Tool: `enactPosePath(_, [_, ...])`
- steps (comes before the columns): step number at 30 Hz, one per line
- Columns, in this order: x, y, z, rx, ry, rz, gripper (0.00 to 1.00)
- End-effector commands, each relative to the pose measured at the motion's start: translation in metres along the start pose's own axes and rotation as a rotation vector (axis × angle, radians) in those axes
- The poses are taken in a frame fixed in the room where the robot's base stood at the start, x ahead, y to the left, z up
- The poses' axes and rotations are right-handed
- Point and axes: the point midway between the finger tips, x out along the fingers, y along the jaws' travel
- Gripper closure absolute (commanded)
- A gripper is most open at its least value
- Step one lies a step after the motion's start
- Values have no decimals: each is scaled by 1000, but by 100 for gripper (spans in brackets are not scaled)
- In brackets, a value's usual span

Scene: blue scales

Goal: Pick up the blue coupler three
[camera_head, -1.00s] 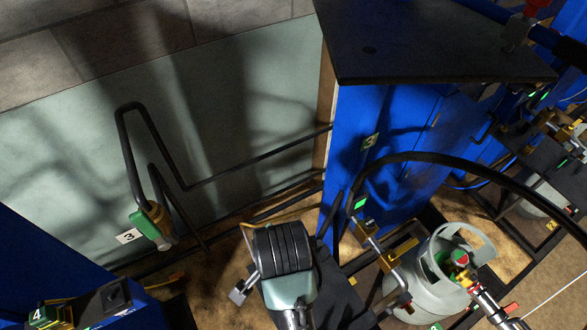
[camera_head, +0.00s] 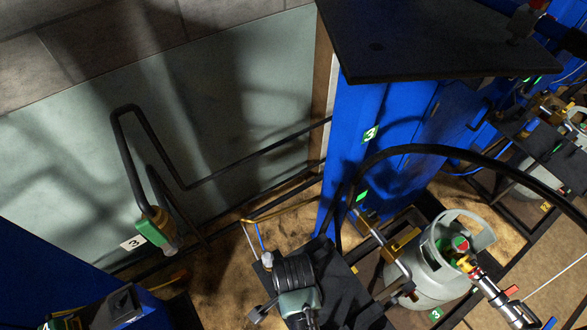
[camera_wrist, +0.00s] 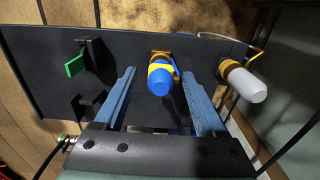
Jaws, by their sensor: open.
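A blue coupler with a yellow band (camera_wrist: 159,86) sits on a black plate (camera_wrist: 210,48) in the wrist view, its blue end facing the camera. My gripper (camera_wrist: 162,72) is open, with one blue finger on each side of the coupler and visible gaps between. The coupler bears no number that I can read. In the head view my arm's end shows at the bottom middle, and the coupler is not seen there; my arm may hide it.
In the head view, a blue cabinet (camera_head: 352,140), a gas cylinder (camera_head: 440,270) and a green-and-brass filling nozzle (camera_head: 155,230) surround my arm.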

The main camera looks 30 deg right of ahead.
Motion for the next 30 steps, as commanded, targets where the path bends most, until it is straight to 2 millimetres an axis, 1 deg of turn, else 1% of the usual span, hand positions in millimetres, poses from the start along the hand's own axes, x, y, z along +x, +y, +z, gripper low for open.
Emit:
enactPosePath(3, [18,0,0,-1,-1,2,28])
enactPosePath(6, [27,0,0,-1,0,0,28])
enactPosePath(14, [30,0,0,-1,1,-2,28])
enactPosePath(15, [30,0,0,-1,1,-2,31])
enactPosePath(17, [30,0,0,-1,1,-2,42])
enactPosePath(21, [30,0,0,-1,1,-2,67])
enactPosePath(26, [30,0,0,-1,1,-1,96])
enactPosePath(27, [30,0,0,-1,1,-1,100])
enactPosePath(30, [30,0,0,-1,1,-1,100])
